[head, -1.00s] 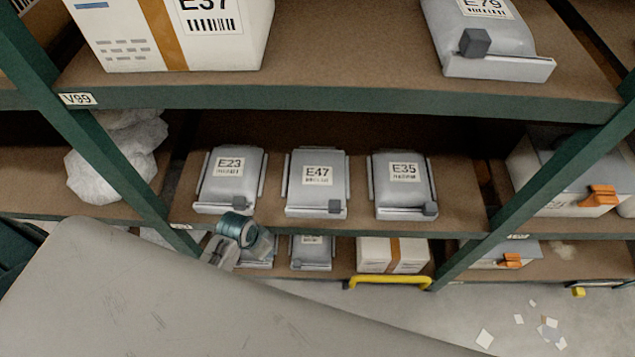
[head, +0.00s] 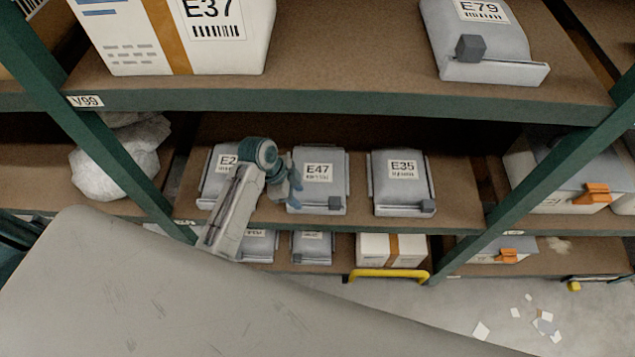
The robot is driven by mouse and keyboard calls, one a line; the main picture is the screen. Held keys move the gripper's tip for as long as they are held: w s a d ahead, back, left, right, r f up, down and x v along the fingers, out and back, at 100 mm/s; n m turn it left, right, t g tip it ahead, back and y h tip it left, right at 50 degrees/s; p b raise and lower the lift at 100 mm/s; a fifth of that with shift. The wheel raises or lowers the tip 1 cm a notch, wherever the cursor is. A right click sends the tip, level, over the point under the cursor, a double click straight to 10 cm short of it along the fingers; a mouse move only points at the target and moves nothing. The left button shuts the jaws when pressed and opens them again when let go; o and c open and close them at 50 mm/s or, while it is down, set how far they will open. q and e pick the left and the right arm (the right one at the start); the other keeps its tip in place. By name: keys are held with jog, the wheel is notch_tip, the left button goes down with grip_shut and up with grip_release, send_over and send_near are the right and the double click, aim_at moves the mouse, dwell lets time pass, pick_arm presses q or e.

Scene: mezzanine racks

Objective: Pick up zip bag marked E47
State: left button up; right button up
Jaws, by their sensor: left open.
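The zip bag marked E47 (head: 319,187) is a grey bag with a white label and a dark grey block at its lower right corner. It sits in a shallow holder on the middle shelf, between two similar bags. My left gripper (head: 296,180) is open at the left edge of the E47 bag, in front of the gap beside the E23 bag. Whether it touches the E47 bag cannot be told. My left arm hides part of the E23 bag (head: 217,178). My right gripper is not in view.
The E35 bag (head: 402,183) stands to the right of E47. The upper shelf (head: 340,98) overhangs the bags. Green rack posts (head: 535,190) flank the bay. Below are more bags, a white box (head: 376,250) and a yellow handle (head: 388,274).

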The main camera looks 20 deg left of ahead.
aim_at(310, 206)
pick_arm(q)
jog(key=shift+d+f, duration=0.2)
jog(key=shift+f, duration=0.15)
jog(key=p+x, duration=0.1)
jog(key=x, duration=0.1)
jog(key=d+p+x, duration=0.1)
jog(key=x, duration=0.1)
jog(key=shift+w+d+f, duration=0.15)
jog(key=shift+d, duration=0.05)
jog(key=shift+f, duration=0.3)
jog(key=shift+c, duration=0.4)
grip_shut()
